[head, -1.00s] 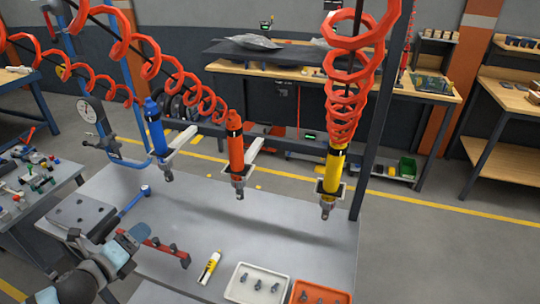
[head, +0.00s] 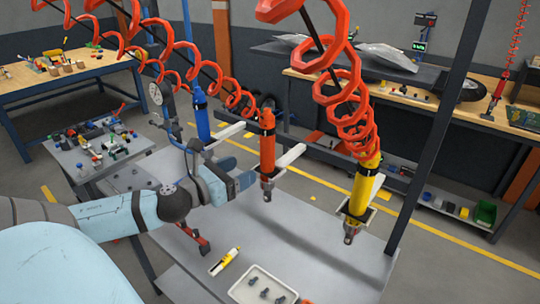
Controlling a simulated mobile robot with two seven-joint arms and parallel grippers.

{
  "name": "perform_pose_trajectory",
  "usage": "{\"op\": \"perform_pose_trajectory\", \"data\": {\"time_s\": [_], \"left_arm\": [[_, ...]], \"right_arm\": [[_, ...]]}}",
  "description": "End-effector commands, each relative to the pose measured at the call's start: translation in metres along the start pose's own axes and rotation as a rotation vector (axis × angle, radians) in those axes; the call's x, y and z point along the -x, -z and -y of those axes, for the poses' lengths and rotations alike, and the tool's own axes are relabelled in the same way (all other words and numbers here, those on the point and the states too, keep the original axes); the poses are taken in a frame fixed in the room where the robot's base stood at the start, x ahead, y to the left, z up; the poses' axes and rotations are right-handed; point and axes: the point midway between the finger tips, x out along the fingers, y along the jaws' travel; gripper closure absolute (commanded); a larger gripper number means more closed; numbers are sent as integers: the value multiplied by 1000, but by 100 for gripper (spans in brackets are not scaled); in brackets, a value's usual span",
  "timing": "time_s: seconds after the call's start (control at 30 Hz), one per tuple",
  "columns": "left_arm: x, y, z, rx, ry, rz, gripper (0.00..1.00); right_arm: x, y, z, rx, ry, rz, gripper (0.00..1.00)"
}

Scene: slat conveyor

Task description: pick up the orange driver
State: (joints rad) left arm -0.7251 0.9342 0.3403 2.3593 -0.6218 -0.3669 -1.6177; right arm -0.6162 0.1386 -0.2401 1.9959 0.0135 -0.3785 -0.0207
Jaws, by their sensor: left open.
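The orange driver (head: 267,145) hangs upright over the grey table in the middle of the head view, with a pale bracket around its lower body. A blue driver (head: 201,118) hangs to its left and a yellow driver (head: 364,190) to its right, each on a red coiled hose. My left gripper (head: 243,178) is open, just left of the orange driver's lower part, its fingers pointing toward it. A small gap seems to show between them; exact depth is hard to tell. My right gripper is out of view.
A yellow-and-white tube (head: 224,262) and a white tray (head: 246,293) with small dark parts lie on the grey table (head: 310,240). A dark upright post (head: 436,130) stands right of the yellow driver. A side table (head: 78,160) with small parts stands left.

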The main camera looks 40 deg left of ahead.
Motion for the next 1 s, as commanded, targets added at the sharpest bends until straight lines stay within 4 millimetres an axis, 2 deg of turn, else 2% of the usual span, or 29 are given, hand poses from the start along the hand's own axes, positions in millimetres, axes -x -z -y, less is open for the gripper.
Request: {"op": "perform_pose_trajectory", "data": {"time_s": [0.1, 0.3, 0.67, 1.0], "left_arm": [[-18, -1, 0, 2, 1, 3, 32], [-41, -1, 0, 3, -1, 2, 32], [-58, -1, 1, 3, -1, 1, 32], [-94, -3, 4, 4, -3, 2, 32]], "right_arm": [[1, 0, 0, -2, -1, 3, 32], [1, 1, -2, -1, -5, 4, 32], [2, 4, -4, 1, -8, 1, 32], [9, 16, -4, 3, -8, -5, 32]]}}
